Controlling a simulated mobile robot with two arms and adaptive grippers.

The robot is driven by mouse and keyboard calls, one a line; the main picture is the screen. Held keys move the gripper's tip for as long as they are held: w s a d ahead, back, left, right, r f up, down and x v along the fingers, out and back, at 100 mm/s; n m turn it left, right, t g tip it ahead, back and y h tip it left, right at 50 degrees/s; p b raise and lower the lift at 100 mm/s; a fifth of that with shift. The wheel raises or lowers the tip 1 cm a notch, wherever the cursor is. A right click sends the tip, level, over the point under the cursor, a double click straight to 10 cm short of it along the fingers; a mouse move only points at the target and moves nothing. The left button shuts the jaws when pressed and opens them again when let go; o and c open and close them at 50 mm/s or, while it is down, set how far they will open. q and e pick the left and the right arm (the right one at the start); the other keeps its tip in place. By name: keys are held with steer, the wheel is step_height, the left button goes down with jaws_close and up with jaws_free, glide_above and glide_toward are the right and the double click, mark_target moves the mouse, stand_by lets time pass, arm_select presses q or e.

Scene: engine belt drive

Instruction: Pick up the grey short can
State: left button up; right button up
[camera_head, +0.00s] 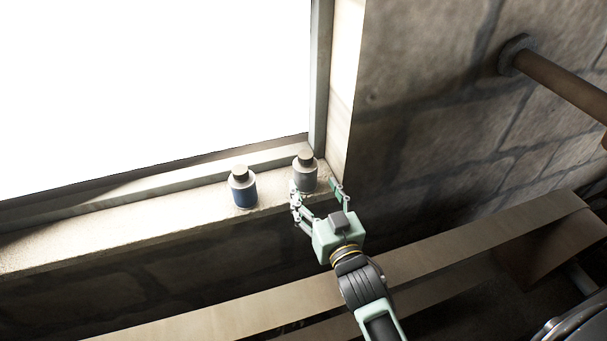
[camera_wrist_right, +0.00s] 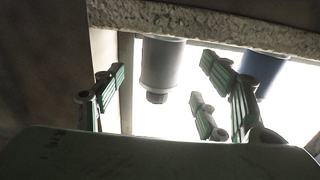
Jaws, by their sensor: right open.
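The grey short can (camera_head: 305,178) stands upright on the window sill near the right end, by the window frame. It has a dark cap. My right gripper (camera_head: 319,189) is open at the can, with fingers to its left and right. In the right wrist view the grey can (camera_wrist_right: 161,64) appears upside down between the spread fingers of the right gripper (camera_wrist_right: 160,95), with gaps on both sides. I cannot tell whether any finger touches it. My left gripper is not in view.
A blue can (camera_head: 243,190) with a grey top stands on the sill (camera_head: 130,222) left of the grey can; it also shows in the right wrist view (camera_wrist_right: 262,70). The stone wall (camera_head: 430,90) and window frame (camera_head: 321,75) bound the right side. A wooden ledge (camera_head: 470,245) runs below.

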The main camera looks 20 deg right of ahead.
mark_target(310, 182)
steer(key=shift+w+r, duration=0.15)
steer(key=shift+w, duration=0.7)
steer(key=w, duration=0.3)
steer(key=w+p, duration=0.1)
steer(key=w, duration=0.1)
steer(key=shift+a+f, duration=0.2)
steer(key=shift+f, duration=0.05)
steer(key=shift+s, duration=0.1)
steer(key=shift+c, duration=0.3)
steer(key=c, duration=1.3)
